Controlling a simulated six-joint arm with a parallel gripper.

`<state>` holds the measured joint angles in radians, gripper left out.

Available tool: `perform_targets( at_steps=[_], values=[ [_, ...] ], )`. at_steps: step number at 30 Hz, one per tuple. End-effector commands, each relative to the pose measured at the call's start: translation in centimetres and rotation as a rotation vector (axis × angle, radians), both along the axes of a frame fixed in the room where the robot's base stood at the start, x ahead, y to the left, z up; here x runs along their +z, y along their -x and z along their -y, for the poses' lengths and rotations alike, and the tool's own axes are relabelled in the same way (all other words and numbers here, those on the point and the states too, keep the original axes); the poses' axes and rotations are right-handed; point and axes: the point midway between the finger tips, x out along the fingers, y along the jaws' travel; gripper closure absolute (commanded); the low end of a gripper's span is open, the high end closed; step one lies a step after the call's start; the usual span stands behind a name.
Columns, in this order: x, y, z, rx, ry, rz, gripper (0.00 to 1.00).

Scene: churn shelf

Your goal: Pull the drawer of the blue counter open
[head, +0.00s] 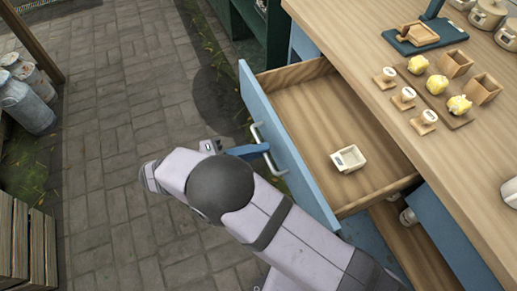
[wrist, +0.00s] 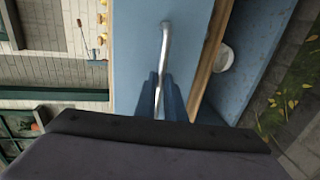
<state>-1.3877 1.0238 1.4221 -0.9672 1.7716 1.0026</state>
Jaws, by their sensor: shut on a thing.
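The drawer (head: 310,172) of the blue counter stands well open in the head view, with its blue front panel pulled out from the counter (head: 445,240). A small cream box with a label (head: 348,159) lies inside on the wooden bottom. The metal bar handle (wrist: 165,45) runs along the blue drawer front in the wrist view. My gripper (wrist: 161,98) is shut on the handle, one blue finger on each side of it. In the head view my gripper (head: 258,150) is at the outer side of the drawer front, and my arm covers part of the near side.
The wooden counter top carries yellow butter pieces (head: 437,84), small labelled stands (head: 403,98), wooden boxes and lidded pots (head: 487,14). Metal milk churns (head: 24,100) and a wooden crate (head: 27,240) stand at the left. The paved floor (head: 120,130) between is clear.

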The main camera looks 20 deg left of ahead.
Motion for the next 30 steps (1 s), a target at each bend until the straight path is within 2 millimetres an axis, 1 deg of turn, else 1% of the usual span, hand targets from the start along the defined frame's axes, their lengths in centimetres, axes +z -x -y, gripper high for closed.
perform_targets(
  at_steps=[1, 3, 4, 13, 17, 30],
  values=[
    [0.0, 0.0, 0.0, 0.0, 0.0, 0.001, 1.0],
    [0.1, -0.1, 0.0, 0.001, 0.0, 0.002, 0.79],
    [0.1, -0.1, 0.0, 0.001, 0.0, 0.002, 0.73],
    [0.0, 0.0, 0.0, 0.001, -0.001, 0.001, 0.73],
    [0.1, 0.3, -0.4, 0.002, -0.001, 0.001, 0.73],
    [1.1, 4.0, -4.1, 0.002, -0.002, 0.002, 0.73]
  ],
)
